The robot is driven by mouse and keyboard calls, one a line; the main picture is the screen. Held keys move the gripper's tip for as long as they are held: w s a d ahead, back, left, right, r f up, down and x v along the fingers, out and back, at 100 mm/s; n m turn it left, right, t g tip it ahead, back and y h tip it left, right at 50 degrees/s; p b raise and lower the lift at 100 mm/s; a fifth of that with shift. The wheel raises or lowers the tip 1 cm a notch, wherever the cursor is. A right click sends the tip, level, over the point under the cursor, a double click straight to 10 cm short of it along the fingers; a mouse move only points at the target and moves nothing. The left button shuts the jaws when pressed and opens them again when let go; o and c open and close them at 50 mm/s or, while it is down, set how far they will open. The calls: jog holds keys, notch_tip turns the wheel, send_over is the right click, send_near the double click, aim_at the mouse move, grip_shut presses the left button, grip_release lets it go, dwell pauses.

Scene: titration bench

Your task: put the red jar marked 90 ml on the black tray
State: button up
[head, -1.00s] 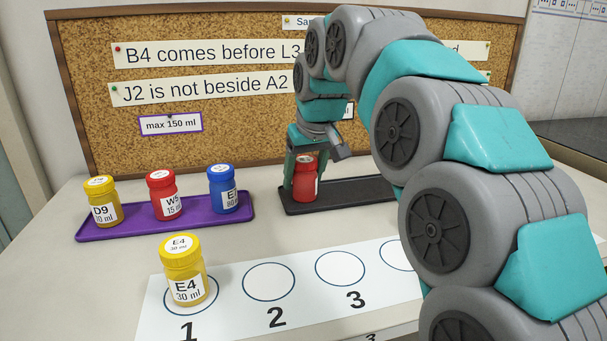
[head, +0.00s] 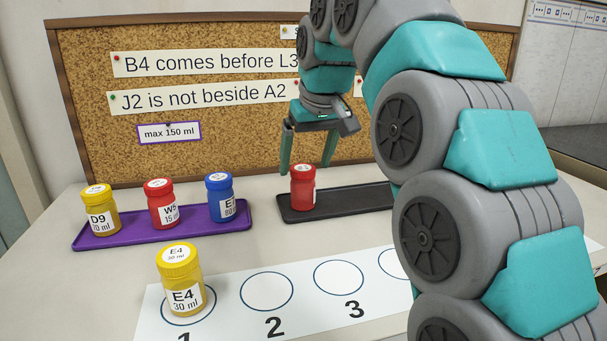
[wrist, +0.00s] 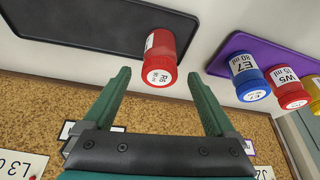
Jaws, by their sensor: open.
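A red jar (head: 303,188) stands upright on the left end of the black tray (head: 350,200). In the wrist view the red jar (wrist: 159,55) shows a lid marked R6, with its volume too small to read surely. My gripper (head: 312,172) is open and empty, above and behind the jar. In the wrist view the fingers of my gripper (wrist: 163,75) are spread wide and the jar is beyond their tips, apart from them. The black tray (wrist: 90,25) also shows there. My arm hides the right end of the tray in the head view.
A purple tray (head: 125,239) at left holds yellow jar D9 (head: 101,212), red jar W5 (head: 162,205) and a blue jar (head: 220,200). Yellow jar E4 (head: 181,280) stands on circle 1 of the white sheet (head: 240,325). Circles 2 and 3 are empty. A cork board (head: 230,150) stands behind.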

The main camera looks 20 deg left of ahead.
jog(key=p+v, duration=0.1)
jog(key=v, duration=0.5)
jog(key=shift+p, duration=0.35)
